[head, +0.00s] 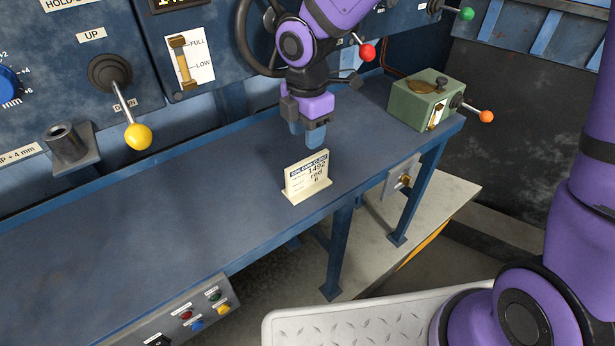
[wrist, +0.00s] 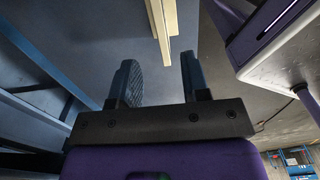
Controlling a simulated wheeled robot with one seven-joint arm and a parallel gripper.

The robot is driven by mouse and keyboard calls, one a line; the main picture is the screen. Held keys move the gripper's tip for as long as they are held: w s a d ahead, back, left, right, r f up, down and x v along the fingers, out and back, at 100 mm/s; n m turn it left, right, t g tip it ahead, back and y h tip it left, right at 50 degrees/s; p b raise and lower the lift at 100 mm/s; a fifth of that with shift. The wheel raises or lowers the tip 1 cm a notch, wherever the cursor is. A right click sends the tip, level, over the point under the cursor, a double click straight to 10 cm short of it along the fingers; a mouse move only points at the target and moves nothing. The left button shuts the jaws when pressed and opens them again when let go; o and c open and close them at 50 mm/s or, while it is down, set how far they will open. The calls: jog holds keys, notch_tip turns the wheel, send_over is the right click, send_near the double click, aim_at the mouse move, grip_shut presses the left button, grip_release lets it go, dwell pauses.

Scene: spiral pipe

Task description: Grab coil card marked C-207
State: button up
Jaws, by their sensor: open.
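A cream coil card (head: 306,177) stands upright on its foot on the blue bench, near the front edge. Its dark header is too small to read surely; below it I make out "1492", "red" and "6". My gripper (head: 308,139) is just behind and above the card in the head view, fingers pointing down. In the wrist view my gripper (wrist: 158,78) is open and empty. The card (wrist: 163,22) shows there edge-on, beyond the fingertips and roughly in line with the gap between them. It looks apart from both fingers.
The blue bench top (head: 180,215) is clear to the left. A green box (head: 422,100) with an orange-knobbed lever stands at its right end. A red-knobbed lever (head: 366,52) and a handwheel (head: 255,35) are near my arm. A yellow-knobbed lever (head: 137,135) juts out at left.

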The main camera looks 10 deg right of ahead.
aim_at(307, 159)
notch_tip(307, 159, down, 10)
jog(key=shift+r, duration=0.1)
grip_shut()
dwell(0.5)
